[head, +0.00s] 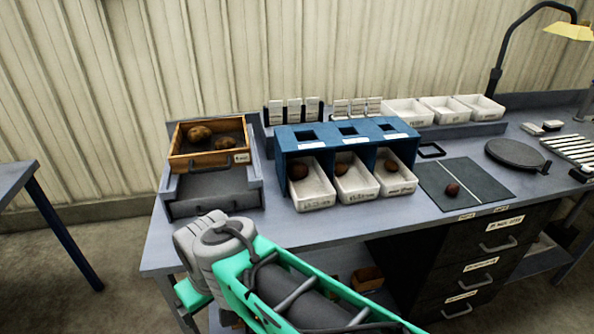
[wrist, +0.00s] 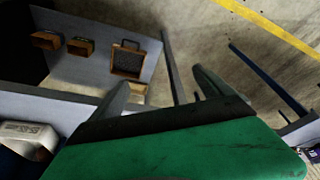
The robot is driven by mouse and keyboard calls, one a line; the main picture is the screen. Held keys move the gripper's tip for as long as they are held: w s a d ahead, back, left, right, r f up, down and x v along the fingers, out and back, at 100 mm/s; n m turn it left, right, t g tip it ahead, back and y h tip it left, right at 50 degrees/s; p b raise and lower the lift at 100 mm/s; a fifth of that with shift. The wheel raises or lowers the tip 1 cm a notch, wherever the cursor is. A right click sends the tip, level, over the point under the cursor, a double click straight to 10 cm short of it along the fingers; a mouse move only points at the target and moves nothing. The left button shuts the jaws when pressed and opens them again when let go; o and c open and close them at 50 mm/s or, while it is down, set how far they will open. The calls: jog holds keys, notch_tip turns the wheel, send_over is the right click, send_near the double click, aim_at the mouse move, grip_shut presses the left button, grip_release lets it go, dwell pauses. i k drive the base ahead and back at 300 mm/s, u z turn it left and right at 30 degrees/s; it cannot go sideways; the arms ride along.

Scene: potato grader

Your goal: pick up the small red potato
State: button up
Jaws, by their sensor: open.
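A small reddish potato (head: 452,189) lies on the dark mat (head: 480,178) on the right part of the bench in the head view. Other brown potatoes sit in the three white trays, one showing in the left tray (head: 315,201), one in the middle tray (head: 357,195) and one in the right tray (head: 399,188). My gripper (wrist: 162,78) shows in the wrist view with its two dark fingers apart and nothing between them. It points down past the bench towards the floor, away from the potatoes. The gripper's fingers cannot be made out in the head view.
A wooden crate (head: 209,163) with potatoes stands on a grey stand at the left. A blue three-hole frame (head: 345,137) stands over the trays. A round dark plate (head: 517,154) and a lamp (head: 566,30) are at the right. The wrist view shows crates (wrist: 78,47) on a low shelf.

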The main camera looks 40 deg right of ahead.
aim_at(452, 191)
jog(key=z, duration=0.65)
jog(key=k, duration=0.1)
jog(key=u, duration=2.95)
jog(key=k, duration=2.4)
jog(key=z, duration=0.25)
